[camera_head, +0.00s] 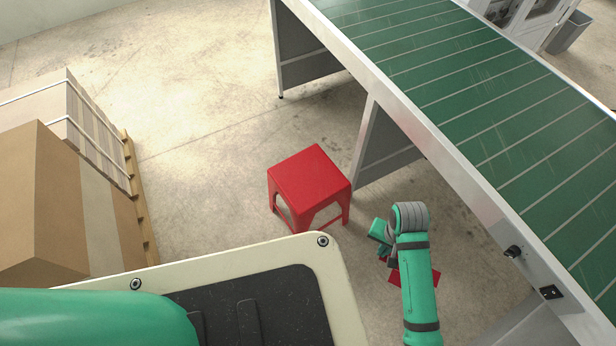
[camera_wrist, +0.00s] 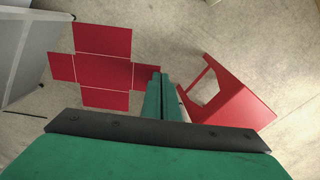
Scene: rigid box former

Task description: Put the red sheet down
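The red sheet (camera_wrist: 103,68) is a flat cross-shaped blank with pale crease lines. In the wrist view it spreads out to the left of my gripper (camera_wrist: 160,76). The two green fingers are close together at the end of its right flap, shut on that flap. In the head view my gripper (camera_head: 384,258) is low beside the conveyor, right of the red stool. Parts of the red sheet (camera_head: 433,280) show on both sides of my arm, which hides the rest. I cannot tell whether the sheet touches the floor.
A red stool (camera_head: 310,176) stands close by and also shows in the wrist view (camera_wrist: 232,95). A green-topped conveyor (camera_head: 470,85) runs along the right. Strapped cardboard stacks (camera_head: 55,200) stand on a pallet at the left. The concrete floor (camera_head: 200,130) beyond the stool is clear.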

